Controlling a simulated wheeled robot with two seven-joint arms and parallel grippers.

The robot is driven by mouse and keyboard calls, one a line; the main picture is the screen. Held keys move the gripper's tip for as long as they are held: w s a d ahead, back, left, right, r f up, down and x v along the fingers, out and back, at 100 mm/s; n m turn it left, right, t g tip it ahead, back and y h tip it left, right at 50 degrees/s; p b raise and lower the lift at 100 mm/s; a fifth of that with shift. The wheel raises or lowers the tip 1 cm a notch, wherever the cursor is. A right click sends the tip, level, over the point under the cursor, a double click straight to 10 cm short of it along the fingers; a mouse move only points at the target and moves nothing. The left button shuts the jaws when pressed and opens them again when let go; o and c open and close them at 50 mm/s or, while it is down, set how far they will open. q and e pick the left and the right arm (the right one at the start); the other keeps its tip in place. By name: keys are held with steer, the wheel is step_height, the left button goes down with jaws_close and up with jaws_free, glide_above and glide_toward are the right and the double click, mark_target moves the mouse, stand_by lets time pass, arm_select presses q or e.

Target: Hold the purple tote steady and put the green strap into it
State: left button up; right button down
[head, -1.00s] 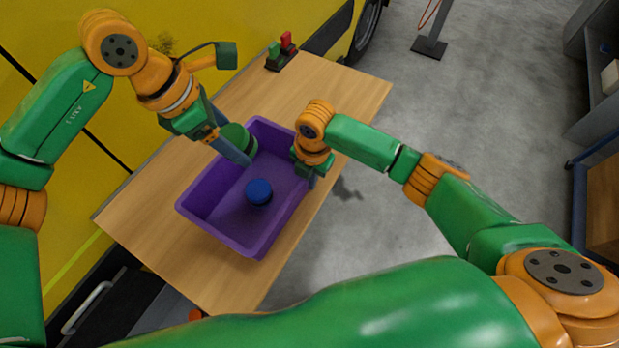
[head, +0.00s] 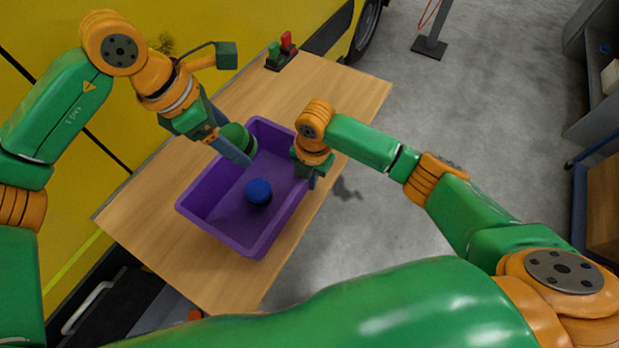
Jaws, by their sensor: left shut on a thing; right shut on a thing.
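The purple tote (head: 228,239) stands on the wooden table. My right gripper (head: 312,180) is shut on the tote's right wall. My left gripper (head: 240,157) points down over the tote's far left part and is shut on the green strap (head: 237,136), a round green roll partly hidden behind the gripper's fingers. The roll is at the far end of the tote, by the left wall; I cannot tell whether it touches the floor or wall. A blue round object (head: 258,191) lies on the tote's floor.
The wooden table (head: 160,215) has free room to the left of the tote and beyond it. A small stand with a red and a green part (head: 281,52) sits at the table's far edge. A yellow vehicle (head: 240,25) stands along the left side.

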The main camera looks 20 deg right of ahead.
arm_select(q)
steer(key=shift+f, duration=6.5)
steer(key=o, duration=1.6)
steer(key=v, duration=1.2)
arm_select(e)
steer(key=c, duration=0.9)
jaws_free()
steer(key=shift+c, duration=0.2)
